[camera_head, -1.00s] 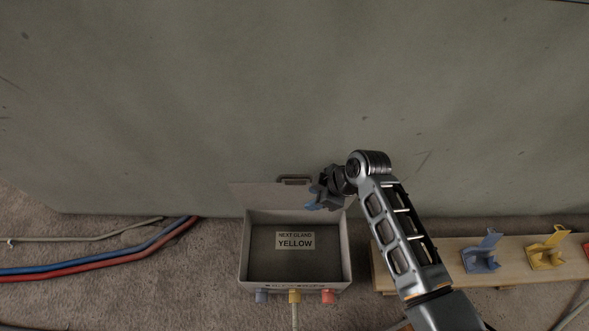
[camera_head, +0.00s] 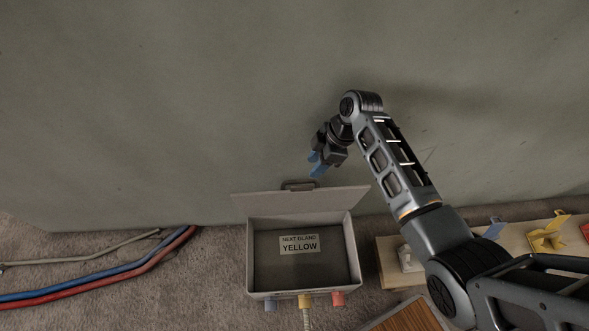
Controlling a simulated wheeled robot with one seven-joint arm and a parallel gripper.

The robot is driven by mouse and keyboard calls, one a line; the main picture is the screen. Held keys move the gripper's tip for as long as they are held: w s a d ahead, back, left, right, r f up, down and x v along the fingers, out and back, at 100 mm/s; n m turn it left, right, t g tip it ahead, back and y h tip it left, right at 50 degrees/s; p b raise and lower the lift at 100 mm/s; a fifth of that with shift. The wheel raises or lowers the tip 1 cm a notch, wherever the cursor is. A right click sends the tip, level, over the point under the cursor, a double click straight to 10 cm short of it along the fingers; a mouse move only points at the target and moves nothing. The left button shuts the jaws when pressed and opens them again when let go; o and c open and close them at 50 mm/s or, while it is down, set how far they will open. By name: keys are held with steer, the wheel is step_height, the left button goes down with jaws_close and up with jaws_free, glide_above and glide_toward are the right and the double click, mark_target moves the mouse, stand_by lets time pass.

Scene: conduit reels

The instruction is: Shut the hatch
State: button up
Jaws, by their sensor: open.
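A grey box (camera_head: 357,262) sits on the carpet against the wall, its inside open to view. Its hatch (camera_head: 262,205) is a flat grey lid hinged at the back edge, standing open and leaning up toward the wall. A dark handle (camera_head: 299,185) is on the hatch's upper edge. A label reading "NEXT GLAND YELLOW" (camera_head: 299,243) lies inside the box. My gripper (camera_head: 317,168) has blue fingertips and is open and empty. In the picture it is just above the handle, seemingly apart from it.
Blue, yellow and red glands (camera_head: 305,301) line the box's front, with a pale cable at the yellow one. Blue and red conduits (camera_head: 120,279) lie at left. A wooden board (camera_head: 389,255) with coloured clips (camera_head: 549,235) stands at right. A wooden-topped piece (camera_head: 405,318) is at the bottom.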

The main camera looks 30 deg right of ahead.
mark_target(300, 181)
steer(key=shift+w+a+f, duration=0.25)
steer(key=shift+a+f, duration=0.05)
steer(key=shift+f, duration=0.2)
steer(key=b+x, duration=0.1)
steer(key=x, duration=0.5)
steer(key=shift+w+a+f+b, duration=0.1)
steer(key=shift+a+f+b, duration=0.05)
steer(key=shift+f+b, duration=0.2)
jaws_close()
